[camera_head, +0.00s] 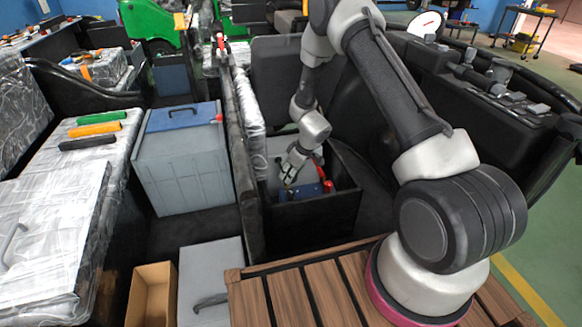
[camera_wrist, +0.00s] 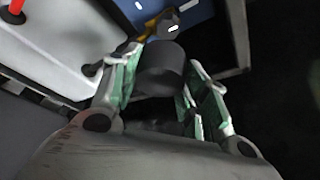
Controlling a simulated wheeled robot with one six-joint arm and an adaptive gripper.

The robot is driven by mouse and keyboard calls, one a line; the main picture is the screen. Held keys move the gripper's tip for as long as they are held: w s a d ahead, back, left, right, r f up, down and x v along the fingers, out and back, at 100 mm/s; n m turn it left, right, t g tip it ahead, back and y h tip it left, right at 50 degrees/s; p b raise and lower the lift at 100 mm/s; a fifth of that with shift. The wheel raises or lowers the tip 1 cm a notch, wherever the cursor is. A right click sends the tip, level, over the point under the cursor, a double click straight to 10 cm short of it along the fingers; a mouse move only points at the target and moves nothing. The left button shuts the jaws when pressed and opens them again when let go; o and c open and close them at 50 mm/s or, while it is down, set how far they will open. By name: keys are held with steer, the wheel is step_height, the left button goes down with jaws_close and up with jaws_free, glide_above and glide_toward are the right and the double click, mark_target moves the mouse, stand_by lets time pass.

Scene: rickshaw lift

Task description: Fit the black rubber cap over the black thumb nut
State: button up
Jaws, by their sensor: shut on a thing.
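My gripper (camera_head: 288,176) reaches down into a dark open compartment in the middle of the head view. In the wrist view my gripper (camera_wrist: 162,84) has its green-padded fingers closed around a dark cylinder, which looks like the black rubber cap (camera_wrist: 159,62). The cap is largely between the fingers, and its far end is hidden. I cannot make out the black thumb nut in either view. A yellow-brown part (camera_wrist: 152,22) lies just beyond the cap, and whether they touch is unclear.
A blue part (camera_head: 306,192) and a red part (camera_head: 327,186) lie in the compartment beside my gripper. The black front wall (camera_head: 312,222) rises close by. A blue surface (camera_wrist: 190,12) and a pale body (camera_wrist: 60,45) flank the fingers in the wrist view.

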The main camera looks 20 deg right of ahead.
mark_target(290, 190)
steer(key=shift+f, duration=2.3)
steer(key=shift+f, duration=2.05)
steer(key=o, duration=0.9)
steer(key=shift+o, duration=0.2)
steer(key=v, duration=1.2)
steer(key=shift+s, duration=0.1)
